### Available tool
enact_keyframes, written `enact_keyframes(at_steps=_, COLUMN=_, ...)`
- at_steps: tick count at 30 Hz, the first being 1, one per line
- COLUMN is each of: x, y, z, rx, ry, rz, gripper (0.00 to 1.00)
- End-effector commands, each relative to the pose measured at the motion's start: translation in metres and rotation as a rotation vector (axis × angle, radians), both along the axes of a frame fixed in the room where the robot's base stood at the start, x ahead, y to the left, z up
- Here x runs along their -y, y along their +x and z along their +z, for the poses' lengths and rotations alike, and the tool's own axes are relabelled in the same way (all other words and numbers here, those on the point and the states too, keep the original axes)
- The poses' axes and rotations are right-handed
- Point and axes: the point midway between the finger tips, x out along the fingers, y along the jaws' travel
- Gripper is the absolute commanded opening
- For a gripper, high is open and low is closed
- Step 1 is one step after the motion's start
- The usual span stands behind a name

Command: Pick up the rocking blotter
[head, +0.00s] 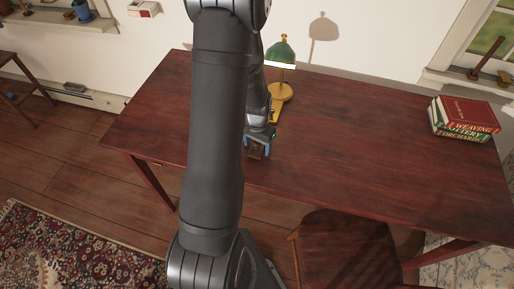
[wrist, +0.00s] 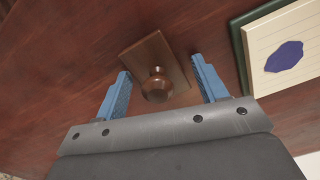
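The rocking blotter shows in the wrist view as a brown wooden rectangular block (wrist: 140,52) with a round turned knob (wrist: 156,86) on top. My gripper (wrist: 160,68) is open, with one blue finger on each side of the knob and a visible gap on both sides.
A cream pad with a dark blue blot and green border (wrist: 285,50) lies right of the blotter in the wrist view. A green-shaded brass lamp (head: 281,72) stands behind my gripper. Stacked books (head: 464,118) sit at the desk's right end. A chair (head: 345,245) stands in front. The desk's middle right is clear.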

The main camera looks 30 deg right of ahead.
Motion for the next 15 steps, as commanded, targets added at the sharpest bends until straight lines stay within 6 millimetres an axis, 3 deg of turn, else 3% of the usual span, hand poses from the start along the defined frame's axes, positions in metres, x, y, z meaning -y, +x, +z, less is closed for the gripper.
enact_keyframes(at_steps=1, x=0.0000, y=0.0000, z=0.0001, rx=0.000, ry=0.000, rz=0.000, gripper=0.55)
enact_keyframes(at_steps=6, x=0.0000, y=0.0000, z=0.0002, rx=0.000, ry=0.000, rz=0.000, gripper=0.22)
enact_keyframes(at_steps=15, x=0.0000, y=0.0001, z=0.0010, rx=0.000, ry=0.000, rz=0.000, gripper=0.21)
